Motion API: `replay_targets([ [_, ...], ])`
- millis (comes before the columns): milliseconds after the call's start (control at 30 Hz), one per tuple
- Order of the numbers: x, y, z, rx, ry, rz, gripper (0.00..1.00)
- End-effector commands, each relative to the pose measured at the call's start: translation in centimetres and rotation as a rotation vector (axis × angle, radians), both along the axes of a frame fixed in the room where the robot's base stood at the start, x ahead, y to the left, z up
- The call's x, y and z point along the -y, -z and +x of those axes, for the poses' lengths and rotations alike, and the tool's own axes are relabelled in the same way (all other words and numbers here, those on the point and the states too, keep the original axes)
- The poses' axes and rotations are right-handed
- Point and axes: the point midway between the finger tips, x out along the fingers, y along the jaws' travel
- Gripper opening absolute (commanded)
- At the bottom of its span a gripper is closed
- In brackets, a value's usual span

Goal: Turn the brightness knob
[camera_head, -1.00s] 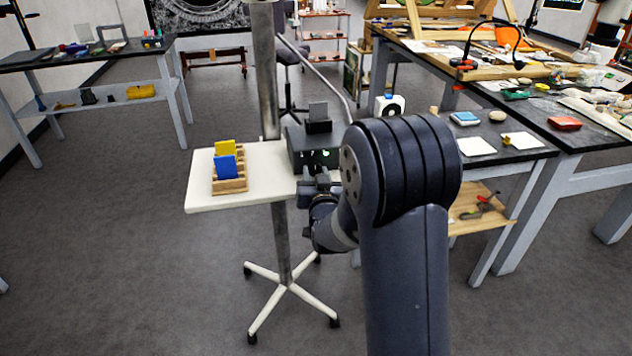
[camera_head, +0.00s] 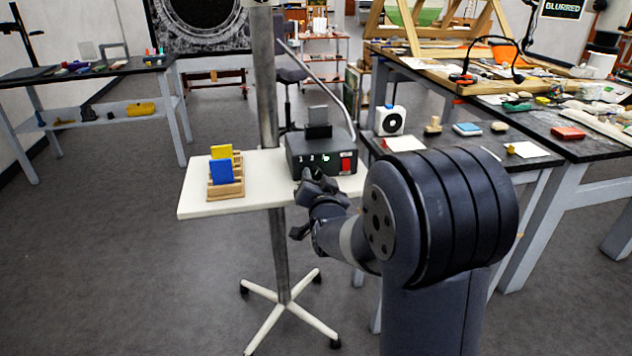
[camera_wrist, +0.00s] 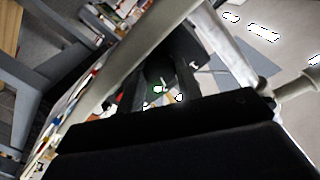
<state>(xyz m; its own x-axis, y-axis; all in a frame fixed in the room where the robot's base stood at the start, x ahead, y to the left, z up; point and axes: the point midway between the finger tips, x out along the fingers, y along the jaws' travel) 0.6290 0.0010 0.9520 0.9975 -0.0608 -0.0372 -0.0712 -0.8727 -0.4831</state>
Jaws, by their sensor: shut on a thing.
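A dark box (camera_head: 325,156) stands on a small white table (camera_head: 200,202). Its front has white marks, a small green light and a red switch (camera_head: 346,163) at the right. My gripper (camera_head: 308,181) is at the lower left of the box front, shut on the knob. The knob is hidden behind the gripper in the head view. In the wrist view the dark fingers (camera_wrist: 157,92) close about a dark round shape, probably the knob, but it is too dim to tell its turn.
A wooden rack (camera_head: 226,189) with a blue and a yellow plate stands left of the box. A metal pole (camera_head: 266,80) rises behind the table. A cluttered bench (camera_head: 500,140) is at the right. The floor at left is clear.

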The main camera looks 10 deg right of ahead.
Motion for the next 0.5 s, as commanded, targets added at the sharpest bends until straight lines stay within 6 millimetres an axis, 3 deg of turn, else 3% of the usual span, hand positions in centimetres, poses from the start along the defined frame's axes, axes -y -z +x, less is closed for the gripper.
replay_targets([
  [133,0.02,-0.05,0.02,0.001,0.0,-0.001,0.11],
  [167,0.01,-0.05,0.02,0.001,0.0,-0.001,0.34],
  [400,0.01,-0.03,0.01,0.001,0.0,-0.001,0.54],
  [500,0.01,-0.03,0.01,0.001,0.0,-0.001,0.55],
])
